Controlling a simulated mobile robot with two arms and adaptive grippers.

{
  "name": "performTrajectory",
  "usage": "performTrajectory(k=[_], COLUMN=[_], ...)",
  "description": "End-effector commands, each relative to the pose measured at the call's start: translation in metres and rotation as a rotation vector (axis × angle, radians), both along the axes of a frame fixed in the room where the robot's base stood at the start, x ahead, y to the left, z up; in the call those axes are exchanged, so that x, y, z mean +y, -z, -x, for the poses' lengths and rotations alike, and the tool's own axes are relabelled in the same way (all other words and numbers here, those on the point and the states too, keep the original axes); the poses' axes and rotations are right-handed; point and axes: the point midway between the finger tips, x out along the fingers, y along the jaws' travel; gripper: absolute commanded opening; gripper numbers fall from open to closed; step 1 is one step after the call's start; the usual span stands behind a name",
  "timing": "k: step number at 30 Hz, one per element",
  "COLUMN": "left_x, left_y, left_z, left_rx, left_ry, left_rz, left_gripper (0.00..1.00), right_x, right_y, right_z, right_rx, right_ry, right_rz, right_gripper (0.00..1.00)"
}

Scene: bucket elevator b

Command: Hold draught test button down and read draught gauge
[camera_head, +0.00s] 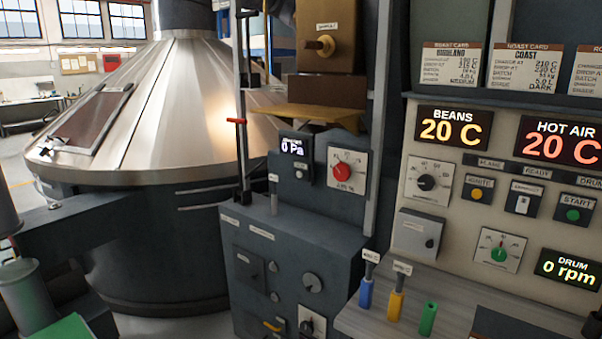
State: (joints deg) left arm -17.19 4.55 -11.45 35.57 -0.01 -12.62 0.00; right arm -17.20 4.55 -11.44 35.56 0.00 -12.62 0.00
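The draught gauge (293,147) is a small lit display reading "0 Pa", on a dark grey housing near the middle of the head view. A small round light grey button (298,165) sits under the display on the same housing; its label is too small to read, so I cannot tell for sure that it is the draught test button. Nothing touches the gauge or this button. I cannot make out either of my grippers in this view.
A red knob (342,170) is right of the gauge, below a brown ledge (306,116). A dark cabinet (295,262) with knobs stands beneath. A control panel (455,215) and blue, yellow and green handles (396,303) are right. A large metal cone (185,100) fills the left.

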Motion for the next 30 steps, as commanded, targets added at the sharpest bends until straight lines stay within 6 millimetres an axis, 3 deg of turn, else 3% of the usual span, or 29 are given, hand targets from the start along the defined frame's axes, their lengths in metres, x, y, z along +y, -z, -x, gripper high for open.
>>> performTrajectory(k=[14, 15, 20, 30], left_x=[0.0004, 0.0004, 0.0005, 0.0005], left_y=[0.0, 0.0, 0.0, 0.0], left_z=[0.0003, 0.0002, 0.0004, 0.0005], left_rx=[0.001, 0.001, 0.001, 0.001], left_ry=[0.0, 0.0, 0.0, 0.0], left_rz=[0.0, 0.0, 0.0, 0.0], left_gripper=[0.4, 0.38, 0.01, 0.0], right_x=[0.0002, 0.0002, 0.0001, 0.0], right_y=[0.0, 0.0, 0.0, 0.0], right_z=[0.0002, 0.0002, 0.0003, 0.0004], right_rx=[0.0, 0.0, 0.0, 0.001], right_ry=[0.0, 0.0, 0.0, 0.0], right_rz=[0.0, 0.0, 0.0, 0.0], right_gripper=[0.0, 0.0, 0.0, 0.0])
